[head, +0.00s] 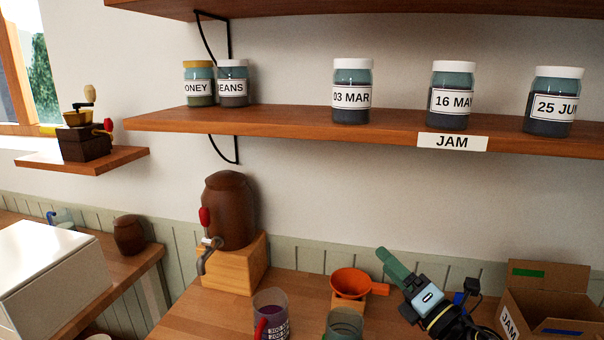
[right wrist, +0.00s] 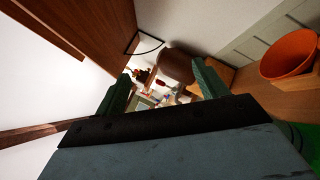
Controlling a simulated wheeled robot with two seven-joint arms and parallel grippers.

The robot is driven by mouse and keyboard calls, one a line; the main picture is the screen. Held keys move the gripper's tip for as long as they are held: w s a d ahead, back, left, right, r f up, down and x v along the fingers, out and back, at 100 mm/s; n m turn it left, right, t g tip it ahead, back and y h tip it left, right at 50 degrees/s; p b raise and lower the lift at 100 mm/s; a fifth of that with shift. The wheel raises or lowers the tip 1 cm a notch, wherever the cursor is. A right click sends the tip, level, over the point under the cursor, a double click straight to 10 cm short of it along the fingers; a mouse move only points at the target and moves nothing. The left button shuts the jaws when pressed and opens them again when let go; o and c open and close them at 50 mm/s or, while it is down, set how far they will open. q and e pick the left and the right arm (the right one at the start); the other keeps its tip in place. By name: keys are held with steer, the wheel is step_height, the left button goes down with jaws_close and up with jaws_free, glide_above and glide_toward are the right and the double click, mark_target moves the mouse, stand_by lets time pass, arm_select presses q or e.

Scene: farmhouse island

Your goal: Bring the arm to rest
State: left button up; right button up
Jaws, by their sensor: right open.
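My right gripper (head: 390,262) is above the wooden counter, right of the orange funnel, with its green fingers pointing up and to the left. In the right wrist view my right gripper (right wrist: 160,86) is open, its two green fingers apart and nothing held between them. My left gripper is not in view.
An orange funnel (head: 351,284), a glass jar (head: 345,322) and a measuring jug (head: 272,312) stand below. A cardboard box (head: 560,285) is close on the right. Labelled jars (head: 352,92) stand on the shelf (head: 290,122) above. A brown barrel (head: 229,212) stands left.

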steer(key=s+d+f+m+g+h, duration=0.2)
steer(key=s+d+f+m+h, duration=0.35)
steer(key=m, duration=0.55)
steer(key=s+d+f+m+g+h, duration=0.1)
steer(key=s+d+f+m+h, duration=0.1)
steer(key=s+f+m+h, duration=0.55)
steer(key=s+a+f+m+g+y, duration=0.1)
steer(key=s+f+m+g, duration=0.45)
steer(key=s, duration=0.45)
steer(key=s+a+f+m+g+y, duration=0.15)
steer(key=s+f+m+g, duration=0.35)
steer(key=s, duration=0.6)
step_height(320, 180, down, 29)
steer(key=s+g+b, duration=0.2)
steer(key=b, duration=0.4)
arm_select(q)
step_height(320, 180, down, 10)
steer(key=b, duration=0.4)
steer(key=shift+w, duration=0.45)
arm_select(e)
steer(key=s+d+f+g, duration=0.1)
steer(key=s+d+f, duration=0.1)
steer(key=s+f, duration=1.3)
step_height(320, 180, down, 4)
steer(key=shift+s+d+f+h, duration=0.1)
steer(key=shift+s+d+h, duration=0.2)
steer(key=shift+d+h, duration=0.15)
